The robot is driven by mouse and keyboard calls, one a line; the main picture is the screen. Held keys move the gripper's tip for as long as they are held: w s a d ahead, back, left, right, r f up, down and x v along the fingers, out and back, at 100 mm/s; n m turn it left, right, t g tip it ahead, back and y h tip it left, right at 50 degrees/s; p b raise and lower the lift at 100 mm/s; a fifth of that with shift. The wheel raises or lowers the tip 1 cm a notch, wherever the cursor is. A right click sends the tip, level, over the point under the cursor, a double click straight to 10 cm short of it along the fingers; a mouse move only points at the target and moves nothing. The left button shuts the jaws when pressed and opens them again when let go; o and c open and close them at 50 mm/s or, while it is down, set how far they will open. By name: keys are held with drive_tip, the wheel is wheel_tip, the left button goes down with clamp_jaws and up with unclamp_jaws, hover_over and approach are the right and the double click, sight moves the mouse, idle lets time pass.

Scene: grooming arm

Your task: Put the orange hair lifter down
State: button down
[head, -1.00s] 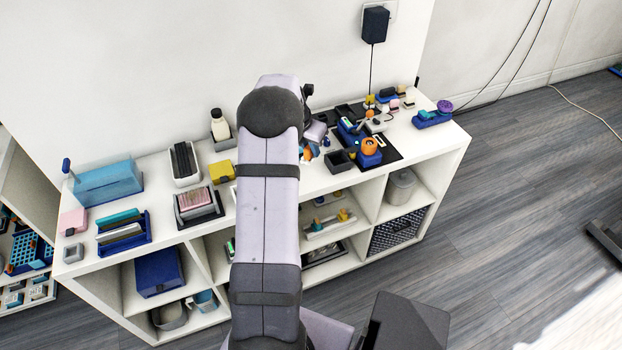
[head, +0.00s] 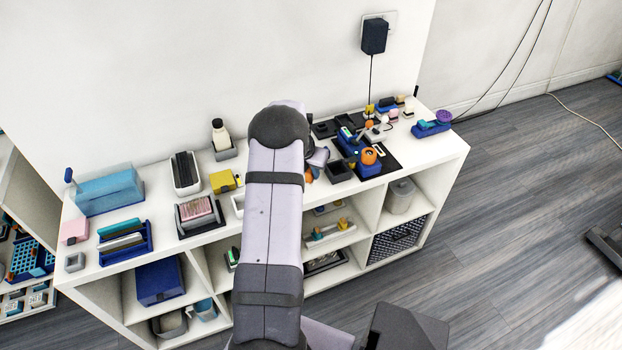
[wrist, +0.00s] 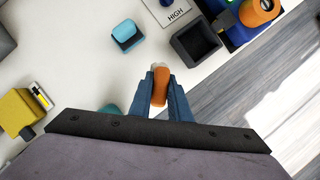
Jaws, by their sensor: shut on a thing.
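In the wrist view the orange hair lifter (wrist: 160,86) stands between the two blue fingers of my gripper (wrist: 162,92), which is shut on it. A pale tip shows at its far end. Behind it is the white shelf top (wrist: 95,55), close to the front edge. I cannot tell whether the lifter touches that top or hangs above it. In the head view my own arm hides most of the gripper; a small orange patch (head: 309,175) shows beside the arm.
In the wrist view an empty dark square tray (wrist: 195,42), a teal block in a holder (wrist: 127,35) and a HIGH card (wrist: 166,10) lie ahead. A yellow block (wrist: 20,112) is at left. In the head view a blue holder with an orange roll (head: 368,160) stands at right.

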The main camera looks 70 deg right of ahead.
sight(311, 179)
drive_tip(key=shift+f+p, duration=0.3)
drive_tip(key=shift+f, duration=1.65)
drive_tip(key=shift+f, duration=0.15)
drive_tip(key=c, duration=1.7)
unclamp_jaws()
drive_tip(key=shift+o, duration=0.2)
drive_tip(key=b+v, duration=0.1)
drive_tip(key=v, duration=1.1)
